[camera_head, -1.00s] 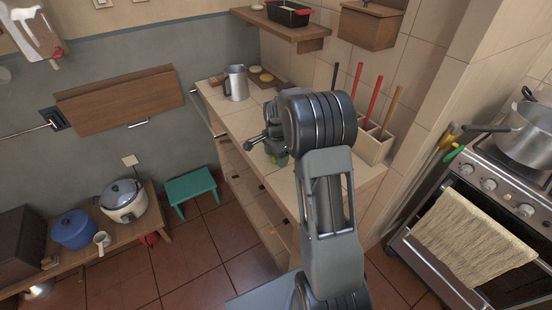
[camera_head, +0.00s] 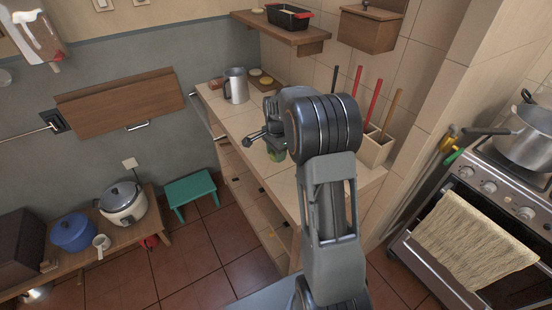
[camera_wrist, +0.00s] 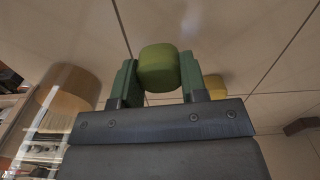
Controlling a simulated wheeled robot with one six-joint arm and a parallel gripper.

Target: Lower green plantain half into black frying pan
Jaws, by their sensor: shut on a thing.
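The green plantain half (camera_wrist: 158,72) is a stubby olive-green piece between the two dark green fingers of my gripper (camera_wrist: 158,88) in the wrist view. The gripper is shut on it, and pale tiles show behind. In the head view my gripper (camera_head: 277,153) is small, over the tiled counter (camera_head: 243,122) and partly hidden by my arm. I cannot pick out a black frying pan in either view; my arm hides part of the counter.
A grey metal jug (camera_head: 235,86) stands at the counter's far end. A utensil holder (camera_head: 376,149) with long handles stands behind my arm. A black dish with red handles (camera_head: 288,18) sits on the wall shelf. A steel pot (camera_head: 536,141) is on the stove at right.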

